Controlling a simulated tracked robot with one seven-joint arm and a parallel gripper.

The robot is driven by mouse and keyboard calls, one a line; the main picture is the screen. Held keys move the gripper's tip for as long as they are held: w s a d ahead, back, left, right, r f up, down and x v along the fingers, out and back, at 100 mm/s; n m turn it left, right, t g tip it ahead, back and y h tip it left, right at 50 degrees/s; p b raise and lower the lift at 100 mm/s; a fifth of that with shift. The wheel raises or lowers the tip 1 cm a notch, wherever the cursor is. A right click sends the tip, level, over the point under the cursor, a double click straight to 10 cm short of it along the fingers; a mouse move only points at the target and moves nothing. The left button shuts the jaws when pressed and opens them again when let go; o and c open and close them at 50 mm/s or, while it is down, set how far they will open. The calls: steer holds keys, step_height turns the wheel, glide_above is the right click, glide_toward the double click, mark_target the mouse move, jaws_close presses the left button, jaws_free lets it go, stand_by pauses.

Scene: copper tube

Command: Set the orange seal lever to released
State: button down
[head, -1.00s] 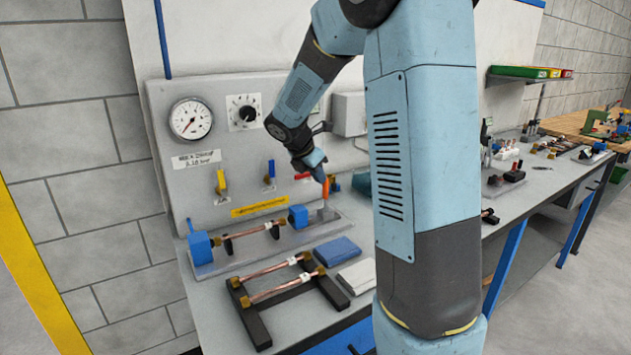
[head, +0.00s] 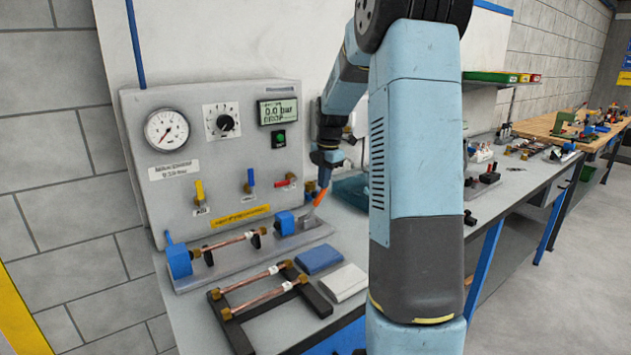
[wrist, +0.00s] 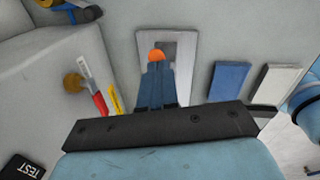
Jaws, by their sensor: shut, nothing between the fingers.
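The orange seal lever (head: 320,197) stands at the right end of the test fixture, on a grey bracket (head: 308,220). It leans, with its top to the right. My gripper (head: 325,172) is just above the lever's top; I cannot tell whether they touch. In the wrist view my blue fingers (wrist: 157,84) are together and empty, with the orange lever tip (wrist: 156,56) showing just beyond them. The rest of the lever is hidden behind the fingers there.
A copper tube (head: 230,243) lies in the fixture between blue end blocks. The panel behind has a gauge (head: 167,130), a display (head: 277,112) and coloured valves. A rack (head: 240,345) with copper tubes, a blue pad (head: 318,260) and a white pad (head: 344,283) are in front.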

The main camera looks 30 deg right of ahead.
steer(key=shift+d+f, duration=0.15)
steer(key=shift+d, duration=0.15)
stand_by(0.4)
steer(key=shift+a, duration=0.1)
step_height(320, 180, up, 13)
steer(key=s+a, duration=0.1)
steer(key=s, duration=0.1)
stand_by(0.3)
steer(key=shift+s+a+f, duration=0.1)
